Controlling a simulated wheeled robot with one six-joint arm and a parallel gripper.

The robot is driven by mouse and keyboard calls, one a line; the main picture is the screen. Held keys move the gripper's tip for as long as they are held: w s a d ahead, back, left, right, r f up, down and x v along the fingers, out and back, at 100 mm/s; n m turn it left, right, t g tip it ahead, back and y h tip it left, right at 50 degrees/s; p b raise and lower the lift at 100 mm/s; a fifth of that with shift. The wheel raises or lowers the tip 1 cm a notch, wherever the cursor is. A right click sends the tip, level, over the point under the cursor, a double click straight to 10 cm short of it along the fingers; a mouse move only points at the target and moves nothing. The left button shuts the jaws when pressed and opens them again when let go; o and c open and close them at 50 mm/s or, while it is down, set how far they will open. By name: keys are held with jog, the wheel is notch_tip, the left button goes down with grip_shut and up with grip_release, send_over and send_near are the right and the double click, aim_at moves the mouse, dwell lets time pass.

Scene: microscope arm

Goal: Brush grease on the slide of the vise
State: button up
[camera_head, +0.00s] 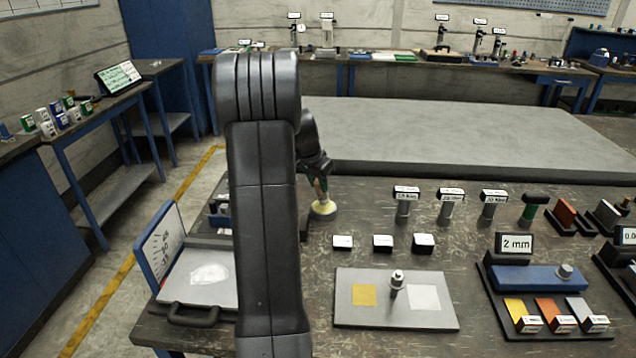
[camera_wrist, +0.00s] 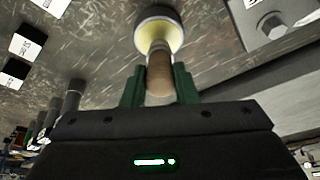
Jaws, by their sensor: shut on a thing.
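My gripper (camera_head: 319,182) is at the back of the bench, just right of my arm. In the wrist view my gripper (camera_wrist: 158,82) has its green fingers shut on the wooden handle of a brush (camera_wrist: 159,72). The brush points down at a round, pale yellow pot of what looks like grease (camera_wrist: 158,18). The pot (camera_head: 324,208) also shows in the head view; whether the bristles touch the grease is unclear. A grey metal block with a bolt, possibly part of the vise (camera_wrist: 271,27), shows at the wrist view's upper right. My arm hides much of the bench's left side.
Several labelled upright posts (camera_head: 446,207) and small white-topped blocks (camera_head: 383,243) stand right of the pot. A grey plate (camera_head: 344,311) with coloured squares lies in front. A tray with a handle (camera_head: 194,316) is at the left edge. Bare bench surrounds the pot's right side.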

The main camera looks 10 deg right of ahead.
jog(key=shift+f+b, duration=0.55)
jog(key=shift+f, duration=0.1)
dwell(1.4)
jog(key=shift+r, duration=0.1)
jog(key=shift+r+p, duration=2.3)
jog(key=shift+r, duration=1.15)
